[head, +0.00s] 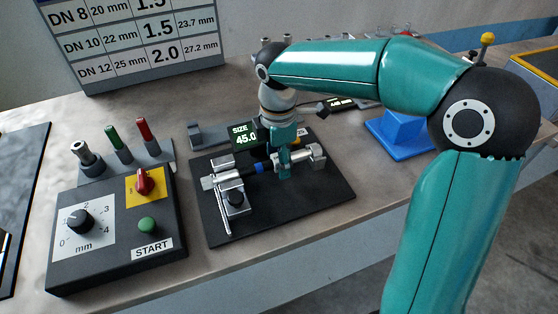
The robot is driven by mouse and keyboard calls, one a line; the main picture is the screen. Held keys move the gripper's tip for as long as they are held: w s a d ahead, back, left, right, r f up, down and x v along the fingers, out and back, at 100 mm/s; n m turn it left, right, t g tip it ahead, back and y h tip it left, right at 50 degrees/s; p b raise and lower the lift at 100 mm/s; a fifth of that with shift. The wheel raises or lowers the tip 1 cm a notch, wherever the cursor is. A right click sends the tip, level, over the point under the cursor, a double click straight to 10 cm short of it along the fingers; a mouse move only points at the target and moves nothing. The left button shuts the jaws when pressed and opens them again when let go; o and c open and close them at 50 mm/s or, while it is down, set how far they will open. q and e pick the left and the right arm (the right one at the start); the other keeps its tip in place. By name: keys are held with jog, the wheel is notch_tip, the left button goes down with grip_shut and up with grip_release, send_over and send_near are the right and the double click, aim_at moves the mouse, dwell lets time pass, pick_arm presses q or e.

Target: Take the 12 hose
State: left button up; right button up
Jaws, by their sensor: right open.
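No hose can be made out clearly in the head view, and my right arm covers part of the bench. My right gripper (284,168) is open and points down over the metal fixture (232,180) on the black mat (322,202). Its fingers are close to the fixture's bar; I cannot tell whether they touch it. A short blue piece (262,167) lies on the bar just left of the fingers. The wall chart (140,48) lists DN 8, DN 10 and DN 12, with 25 mm, 2.0 and 27.2 mm beside DN 12. My left gripper is not in view.
A display (245,136) behind the fixture reads SIZE 45.0. A control box (120,232) with dial, red switch and green START button stands front left. Behind it is a rack (125,169) with grey, green and red handles. A blue block (400,132) stands right.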

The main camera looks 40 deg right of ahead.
grip_shut()
jog(key=shift+r, duration=0.1)
dwell(0.4)
